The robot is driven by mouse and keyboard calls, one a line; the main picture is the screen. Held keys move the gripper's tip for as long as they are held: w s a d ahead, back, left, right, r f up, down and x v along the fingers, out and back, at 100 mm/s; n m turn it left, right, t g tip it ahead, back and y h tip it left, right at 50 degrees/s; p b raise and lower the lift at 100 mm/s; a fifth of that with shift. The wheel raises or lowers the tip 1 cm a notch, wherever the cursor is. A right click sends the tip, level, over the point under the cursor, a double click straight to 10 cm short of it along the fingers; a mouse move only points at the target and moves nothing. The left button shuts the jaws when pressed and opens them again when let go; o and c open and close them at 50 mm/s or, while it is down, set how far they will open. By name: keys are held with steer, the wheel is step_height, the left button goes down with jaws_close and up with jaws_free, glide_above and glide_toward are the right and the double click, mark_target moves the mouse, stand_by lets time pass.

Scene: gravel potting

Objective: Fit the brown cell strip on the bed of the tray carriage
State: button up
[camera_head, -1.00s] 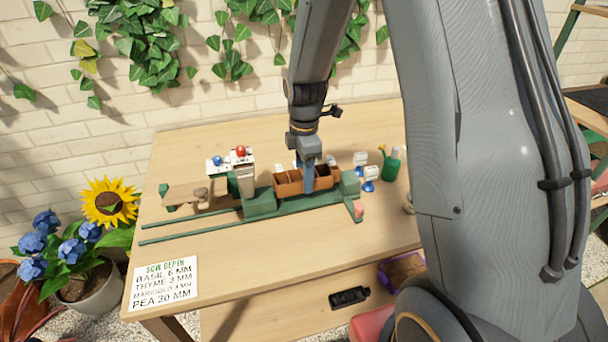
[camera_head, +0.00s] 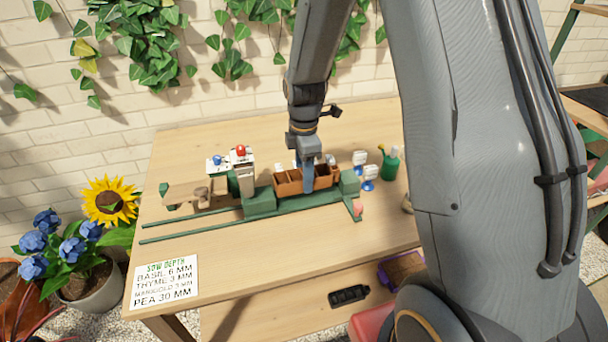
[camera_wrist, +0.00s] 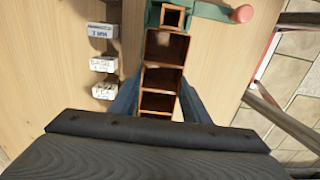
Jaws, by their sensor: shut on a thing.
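The brown cell strip (camera_head: 288,183) is a row of open square cells. It sits between two green blocks of the tray carriage (camera_head: 262,204), low at the bed. My gripper (camera_head: 309,186) is shut on the strip, with its blue-grey fingers on the strip's long sides. In the wrist view, the strip (camera_wrist: 163,78) runs lengthwise between the fingers (camera_wrist: 160,104), and its far end overlaps the green carriage end (camera_wrist: 205,10). Whether the strip's underside rests fully on the bed is hidden.
Green rails (camera_head: 190,232) run left from the carriage. A dispenser with a red knob (camera_head: 241,153) stands behind left. White labels (camera_wrist: 103,64) stand beside the strip. A sow depth card (camera_head: 163,283) lies at the front left.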

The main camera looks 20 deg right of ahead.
steer(key=shift+f+b, duration=0.6)
steer(key=shift+f, duration=1.45)
stand_by(1.4)
steer(key=o, duration=1.3)
steer(key=shift+o, duration=0.2)
steer(key=shift+r+p, duration=2.65)
steer(key=shift+r, duration=0.85)
steer(key=s+r+m+b, duration=0.2)
steer(key=s+r+m, duration=0.1)
steer(key=s+m, duration=0.5)
steer(key=s+r+m+t+b, duration=0.1)
steer(key=s+r+m+b, duration=0.1)
steer(key=s+m, duration=0.7)
steer(key=shift+s+d+r+m, duration=0.15)
steer(key=shift+d+r+m, duration=0.25)
steer(key=shift+r+m, duration=0.1)
